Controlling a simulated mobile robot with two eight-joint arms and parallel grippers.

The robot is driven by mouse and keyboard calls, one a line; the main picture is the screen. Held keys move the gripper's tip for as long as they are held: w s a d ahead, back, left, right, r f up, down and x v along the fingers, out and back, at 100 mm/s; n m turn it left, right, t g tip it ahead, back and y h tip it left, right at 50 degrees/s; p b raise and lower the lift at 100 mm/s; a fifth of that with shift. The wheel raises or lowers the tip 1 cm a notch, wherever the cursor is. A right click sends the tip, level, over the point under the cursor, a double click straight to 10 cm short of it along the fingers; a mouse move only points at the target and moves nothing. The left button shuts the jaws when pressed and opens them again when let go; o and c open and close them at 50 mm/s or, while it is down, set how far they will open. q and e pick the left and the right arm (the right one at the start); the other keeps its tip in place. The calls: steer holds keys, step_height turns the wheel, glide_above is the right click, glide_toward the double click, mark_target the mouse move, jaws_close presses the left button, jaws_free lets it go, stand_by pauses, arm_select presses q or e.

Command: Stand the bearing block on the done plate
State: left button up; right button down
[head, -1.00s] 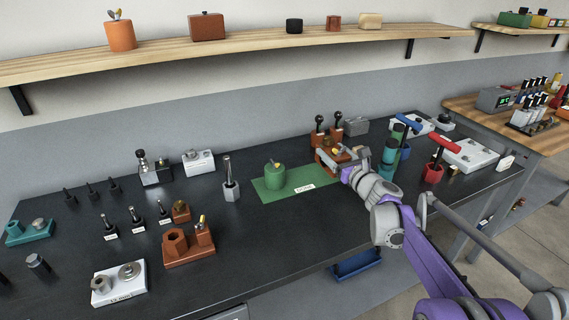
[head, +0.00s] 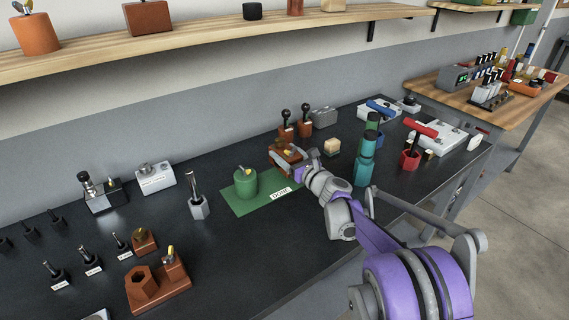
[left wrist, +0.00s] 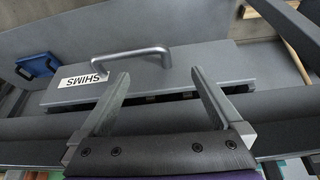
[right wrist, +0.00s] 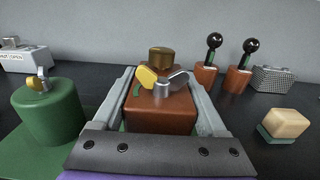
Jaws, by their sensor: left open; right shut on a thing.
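The reddish-brown bearing block (head: 285,157) has a yellow-and-grey wing nut on top. My right gripper (head: 300,163) is shut on it; in the right wrist view the block (right wrist: 160,112) sits upright between the two fingers. The done plate (head: 240,206) is a flat green sheet labelled DONE on the dark bench. A green cylinder with a knob (head: 246,184) stands on it. The held block is by the plate's far right end; whether it touches the plate is hidden.
Two red-brown blocks with black ball knobs (right wrist: 222,68) stand behind the held block. A cream block (head: 332,146) and teal bottles (head: 364,160) stand to the right. A metal post (head: 197,195) stands left of the plate. The bench front by the plate is clear.

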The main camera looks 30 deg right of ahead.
steer(key=shift+f+b, duration=0.3)
steer(key=shift+f, duration=1.25)
steer(key=shift+f, duration=0.15)
jaws_free()
steer(key=shift+s+r, duration=0.15)
steer(key=shift+r, duration=0.05)
steer(key=s, duration=0.7)
steer(key=s+d, duration=0.1)
steer(key=s, duration=0.3)
steer(key=shift+s+p, duration=0.35)
steer(key=shift+p, duration=0.05)
